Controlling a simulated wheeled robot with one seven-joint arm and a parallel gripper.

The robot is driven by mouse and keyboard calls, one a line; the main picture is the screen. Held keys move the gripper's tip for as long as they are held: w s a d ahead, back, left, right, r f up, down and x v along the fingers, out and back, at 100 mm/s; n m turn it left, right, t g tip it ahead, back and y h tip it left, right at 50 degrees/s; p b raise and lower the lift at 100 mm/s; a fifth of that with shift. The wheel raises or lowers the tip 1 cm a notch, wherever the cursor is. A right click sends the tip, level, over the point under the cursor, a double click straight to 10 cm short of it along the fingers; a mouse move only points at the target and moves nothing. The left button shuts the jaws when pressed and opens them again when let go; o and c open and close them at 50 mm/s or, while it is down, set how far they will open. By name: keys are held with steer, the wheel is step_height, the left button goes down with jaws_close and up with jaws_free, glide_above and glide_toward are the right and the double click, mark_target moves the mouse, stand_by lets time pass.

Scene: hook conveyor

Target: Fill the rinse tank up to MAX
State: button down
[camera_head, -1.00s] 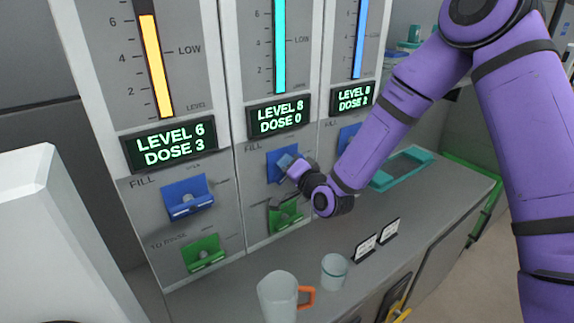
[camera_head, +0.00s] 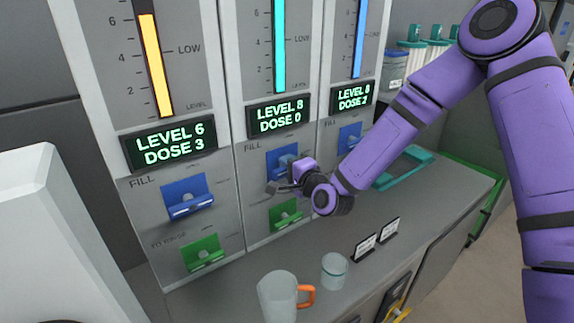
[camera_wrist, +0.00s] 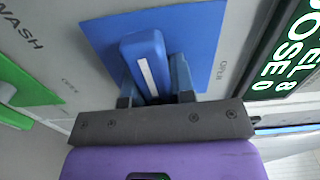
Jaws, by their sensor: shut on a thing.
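The panel has three columns with level gauges. The middle column's display (camera_head: 279,116) reads LEVEL 8, DOSE 0, under a teal bar. The left display (camera_head: 171,146) reads LEVEL 6, DOSE 3, with a yellow bar. The right display (camera_head: 352,99) reads LEVEL 8, DOSE 2, with a blue bar. My gripper (camera_head: 277,187) is at the middle column's blue FILL lever. In the wrist view its fingers are on both sides of the blue lever (camera_wrist: 146,58), shut on it. A green lever (camera_head: 285,213) sits below. The MAX mark is not visible.
The left column has a blue lever (camera_head: 188,197) and a green lever (camera_head: 202,252) labelled TO RINSE. A teal tray (camera_head: 404,168) lies right.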

stand_by(0.3)
steer(key=c, duration=1)
jaws_free()
steer(key=shift+o, duration=0.2)
steer(key=v, duration=1.1)
steer(key=shift+w, duration=0.1)
